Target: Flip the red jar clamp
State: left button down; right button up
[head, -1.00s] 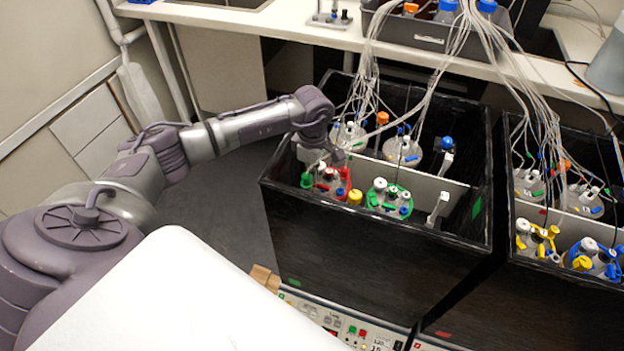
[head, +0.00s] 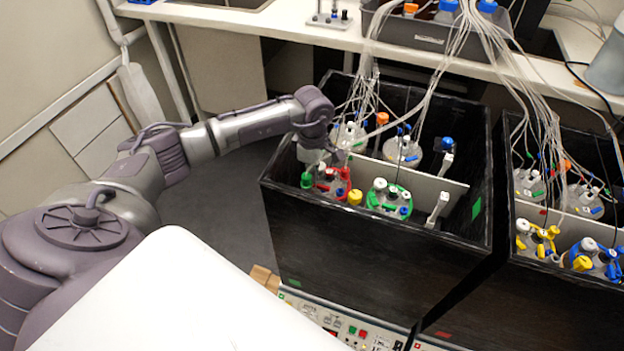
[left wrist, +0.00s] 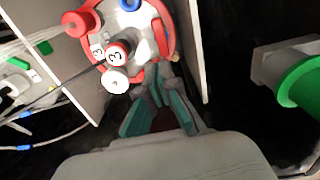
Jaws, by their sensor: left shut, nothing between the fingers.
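The red jar (head: 333,182) stands in the front left corner of the left black box, and its red clamp ring shows around its top. In the left wrist view the red clamp (left wrist: 172,42) curves around the lid, which has red, blue and white caps and labels marked 3. My left gripper (head: 338,158) is over the jar in the head view, partly hiding it. In the left wrist view its fingers (left wrist: 155,74) are together and empty, with the tips at the clamp's near edge. I cannot tell whether they touch it. My right gripper is in no view.
A jar with a green clamp (head: 389,198) stands to the right in the same box (head: 375,250). A pale divider (head: 425,184) separates the front jars from the rear ones. Tubes hang down from above.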

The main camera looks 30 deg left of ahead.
pick_arm(q)
jog(key=shift+f+b, duration=1.1)
jog(key=shift+f, duration=0.2)
dwell(0.4)
jog(key=shift+r+p, duration=2.25)
jog(key=shift+r, duration=1.3)
